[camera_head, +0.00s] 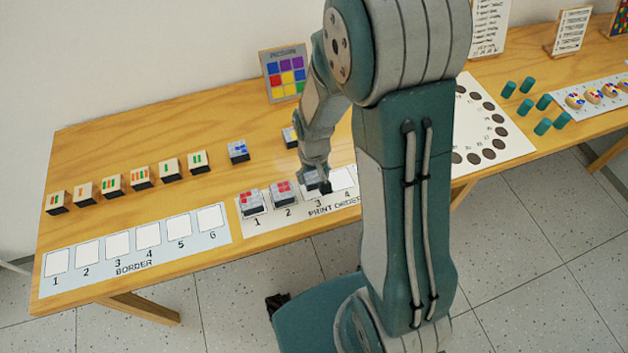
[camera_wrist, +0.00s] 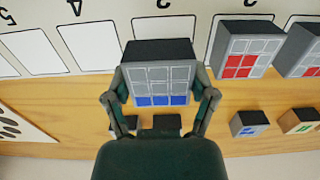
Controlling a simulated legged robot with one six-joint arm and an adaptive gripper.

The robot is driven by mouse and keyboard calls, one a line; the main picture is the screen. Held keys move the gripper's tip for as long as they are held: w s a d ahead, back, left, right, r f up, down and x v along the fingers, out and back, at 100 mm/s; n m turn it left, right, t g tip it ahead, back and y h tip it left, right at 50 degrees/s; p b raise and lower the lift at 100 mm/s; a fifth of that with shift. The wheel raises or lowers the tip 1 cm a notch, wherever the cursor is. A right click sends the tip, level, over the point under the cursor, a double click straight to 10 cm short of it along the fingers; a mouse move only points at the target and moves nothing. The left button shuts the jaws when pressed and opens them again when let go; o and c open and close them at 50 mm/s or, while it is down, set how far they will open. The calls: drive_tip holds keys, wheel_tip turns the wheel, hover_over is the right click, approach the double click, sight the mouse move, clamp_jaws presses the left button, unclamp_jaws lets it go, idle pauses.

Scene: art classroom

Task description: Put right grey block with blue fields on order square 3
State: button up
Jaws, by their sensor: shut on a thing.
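My gripper (camera_wrist: 155,100) is shut on a grey block with blue fields (camera_wrist: 157,80), whose blue row faces the wrist camera's lower side. The held block (camera_head: 311,180) is at order square 3 (camera_wrist: 164,28) on the print order card (camera_head: 345,196), partly covering the square. I cannot tell whether it touches the card. The fingers (camera_head: 321,183) are partly hidden by my arm in the head view. Two grey blocks with red fields stand on square 1 (camera_head: 251,201) and square 2 (camera_head: 281,193).
Another blue-field block (camera_head: 238,151) stands behind the card. A further block (camera_head: 290,137) is partly hidden by my arm. Striped blocks (camera_head: 112,183) line the left, behind the empty border card (camera_head: 130,252). The design board (camera_head: 286,75) stands at the back. Square 4 (camera_head: 341,179) looks empty.

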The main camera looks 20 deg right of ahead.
sight(311, 183)
drive_tip(key=f, duration=0.2)
drive_tip(key=shift+a+f, duration=0.3)
drive_tip(key=shift+a, duration=0.05)
drive_tip(key=shift+a+f, duration=0.15)
drive_tip(key=shift+d, duration=0.2)
drive_tip(key=o, duration=1)
drive_tip(key=shift+d, duration=0.15)
drive_tip(key=shift+o, duration=0.2)
drive_tip(key=shift+f, duration=0.1)
drive_tip(key=shift+a, duration=0.2)
